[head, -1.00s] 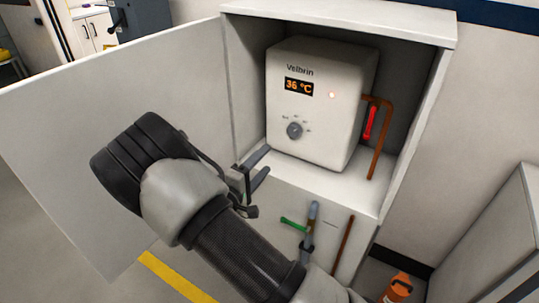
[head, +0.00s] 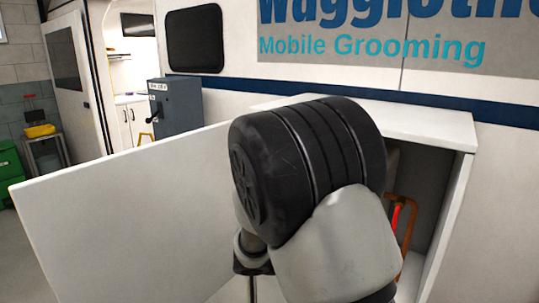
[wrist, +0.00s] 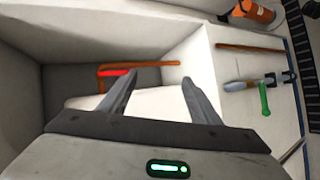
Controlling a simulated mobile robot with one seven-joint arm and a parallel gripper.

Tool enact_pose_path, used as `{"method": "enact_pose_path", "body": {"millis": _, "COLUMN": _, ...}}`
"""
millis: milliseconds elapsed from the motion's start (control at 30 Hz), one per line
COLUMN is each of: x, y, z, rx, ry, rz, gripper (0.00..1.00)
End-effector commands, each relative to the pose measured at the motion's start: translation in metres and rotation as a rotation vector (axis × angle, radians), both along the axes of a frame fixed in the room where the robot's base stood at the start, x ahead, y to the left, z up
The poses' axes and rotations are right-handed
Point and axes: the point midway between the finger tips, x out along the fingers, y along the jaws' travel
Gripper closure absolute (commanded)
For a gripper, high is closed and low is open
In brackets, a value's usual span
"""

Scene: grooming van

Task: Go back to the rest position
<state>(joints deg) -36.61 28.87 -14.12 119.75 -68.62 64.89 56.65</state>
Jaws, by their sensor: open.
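My gripper (wrist: 160,79) shows in the wrist view with its two fingers apart and nothing between them. It points into the open white cabinet (wrist: 195,65). A pale surface, likely the heater (wrist: 148,101), lies beyond the fingers. In the head view my arm's wrist covers most of the cabinet opening and hides the heater. The cabinet top (head: 420,120) and its wide-open door (head: 130,215) show there. A red lever (head: 396,215) on a copper pipe (head: 410,208) shows inside, right of my arm; the lever also appears in the wrist view (wrist: 115,72).
A dark grey box (head: 177,107) stands beyond the door, by the van wall. An orange bottle (wrist: 258,12) is near the wrist view's top. A green bin (head: 12,175) is far left.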

Motion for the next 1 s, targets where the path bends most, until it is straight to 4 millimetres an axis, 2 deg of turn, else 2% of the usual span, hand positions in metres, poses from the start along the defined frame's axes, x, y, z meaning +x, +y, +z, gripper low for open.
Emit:
{"method": "enact_pose_path", "body": {"millis": 33, "x": -0.019, "y": -0.013, "z": 0.013, "rx": 0.089, "ry": 0.012, "rz": -0.062, "gripper": 0.43}}
{"method": "enact_pose_path", "body": {"millis": 167, "x": -0.070, "y": -0.028, "z": 0.032, "rx": 0.315, "ry": 0.060, "rz": -0.171, "gripper": 0.43}}
{"method": "enact_pose_path", "body": {"millis": 267, "x": -0.106, "y": -0.028, "z": 0.046, "rx": 0.495, "ry": 0.069, "rz": -0.213, "gripper": 0.43}}
{"method": "enact_pose_path", "body": {"millis": 400, "x": -0.148, "y": -0.016, "z": 0.068, "rx": 0.734, "ry": 0.038, "rz": -0.212, "gripper": 0.43}}
{"method": "enact_pose_path", "body": {"millis": 600, "x": -0.183, "y": 0.007, "z": 0.093, "rx": 0.956, "ry": -0.048, "rz": -0.144, "gripper": 0.43}}
{"method": "enact_pose_path", "body": {"millis": 967, "x": -0.212, "y": 0.038, "z": 0.127, "rx": 1.142, "ry": -0.223, "rz": 0.007, "gripper": 0.43}}
{"method": "enact_pose_path", "body": {"millis": 1000, "x": -0.211, "y": 0.038, "z": 0.147, "rx": 1.140, "ry": -0.210, "rz": 0.004, "gripper": 0.43}}
